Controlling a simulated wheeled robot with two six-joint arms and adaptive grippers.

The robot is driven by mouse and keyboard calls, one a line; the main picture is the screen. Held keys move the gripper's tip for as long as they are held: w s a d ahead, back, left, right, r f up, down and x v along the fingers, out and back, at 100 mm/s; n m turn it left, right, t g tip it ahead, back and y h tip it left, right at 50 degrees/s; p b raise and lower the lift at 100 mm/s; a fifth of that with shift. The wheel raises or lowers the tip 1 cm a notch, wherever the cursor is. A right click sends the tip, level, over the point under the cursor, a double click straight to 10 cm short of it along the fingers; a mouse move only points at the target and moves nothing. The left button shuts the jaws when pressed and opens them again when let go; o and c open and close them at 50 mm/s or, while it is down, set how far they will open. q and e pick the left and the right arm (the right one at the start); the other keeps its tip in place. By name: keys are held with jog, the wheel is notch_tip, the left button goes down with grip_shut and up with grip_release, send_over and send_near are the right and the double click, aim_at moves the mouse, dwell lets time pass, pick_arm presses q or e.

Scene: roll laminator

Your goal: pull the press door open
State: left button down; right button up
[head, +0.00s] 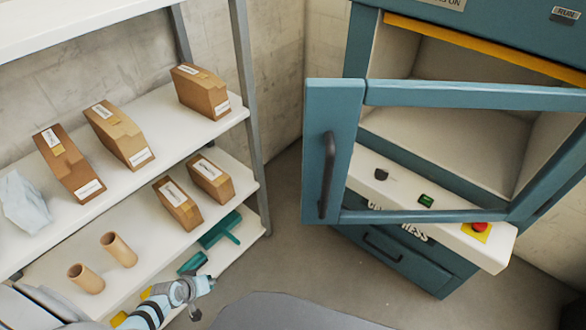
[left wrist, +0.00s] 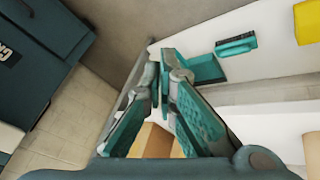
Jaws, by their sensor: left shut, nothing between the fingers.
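The press (head: 359,45) is a blue-teal cabinet at the right of the head view. Its door (head: 345,95) is a see-through teal frame with a dark vertical handle (head: 328,175) on its left side. The door's handle side stands out from the cabinet front, so the door looks at least partly open. My left gripper (head: 205,297) is low in the head view, left of and well apart from the handle. Its fingertips meet in the left wrist view (left wrist: 161,65), shut and empty. Part of the press (left wrist: 45,50) shows at that view's left. My right gripper is out of view.
A white shelf rack (head: 245,95) with several brown boxes stands at the left. The press panel has a red button (head: 480,227). Grey floor (head: 285,235) between rack and press is clear.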

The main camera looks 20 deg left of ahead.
pick_arm(q)
jog(key=w+d+r+n+t+h+b, duration=0.25)
jog(key=w+r+t+h+b, duration=0.3)
jog(key=w+r, duration=1.3)
jog(key=s+d+r+m+h+b, duration=0.1)
jog(key=d+r+h, duration=0.35)
jog(key=r, duration=0.65)
jog(key=s+d+r+m+h, duration=0.1)
jog(key=d+r+h, duration=0.35)
jog(key=r, duration=0.65)
jog(key=x, duration=1)
jog(key=shift+y, duration=0.25)
jog(key=s, duration=0.1)
jog(key=s+p, duration=0.1)
jog(key=s, duration=0.1)
jog(key=s+d, duration=0.1)
jog(key=shift+s+f, duration=0.15)
jog(key=shift+f, duration=0.2)
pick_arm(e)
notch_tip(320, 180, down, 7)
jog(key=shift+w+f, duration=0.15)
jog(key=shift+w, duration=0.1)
pick_arm(q)
jog(key=shift+d, duration=0.1)
